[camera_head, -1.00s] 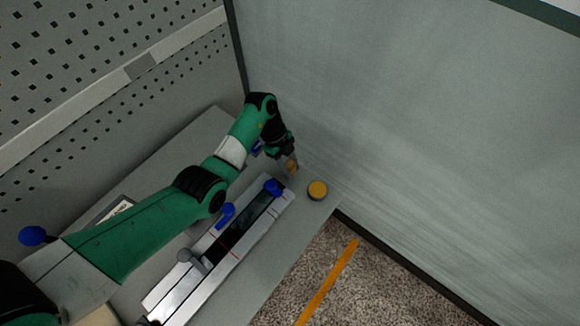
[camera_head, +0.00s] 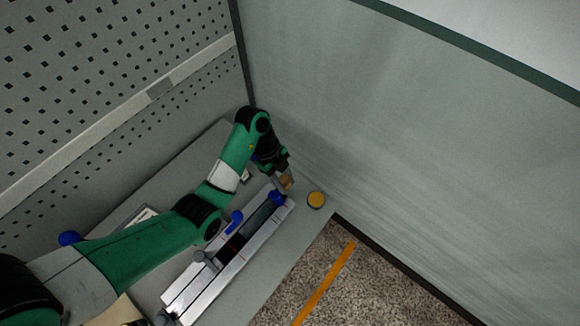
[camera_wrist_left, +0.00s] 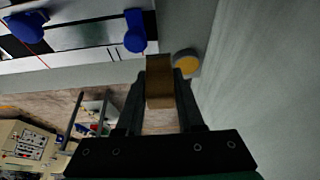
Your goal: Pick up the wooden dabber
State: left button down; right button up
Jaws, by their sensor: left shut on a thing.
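The wooden dabber (camera_head: 286,183) is a small brown block at the tip of my left gripper (camera_head: 284,176). In the left wrist view the dabber (camera_wrist_left: 159,85) stands between the two dark fingers of the gripper (camera_wrist_left: 160,92), which are shut on it. In the head view it is near the far end of the metal rail fixture, small and partly covered by the gripper. My right gripper is not in view.
A round tin with a yellow-orange top (camera_head: 316,200) sits just right of the dabber. The metal rail fixture (camera_head: 215,270) with blue knobs (camera_head: 276,198) lies along the bench. A grey wall panel (camera_head: 400,150) rises behind; patterned floor (camera_head: 310,285) lies beyond the bench edge.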

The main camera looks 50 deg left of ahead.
pick_arm(q)
jog(key=s+d+r+p, duration=0.3)
jog(key=s+p, duration=0.2)
jog(key=s, duration=0.2)
jog(key=shift+s+d+r, duration=0.15)
jog(key=shift+d+r, duration=0.05)
jog(key=shift+d, duration=0.15)
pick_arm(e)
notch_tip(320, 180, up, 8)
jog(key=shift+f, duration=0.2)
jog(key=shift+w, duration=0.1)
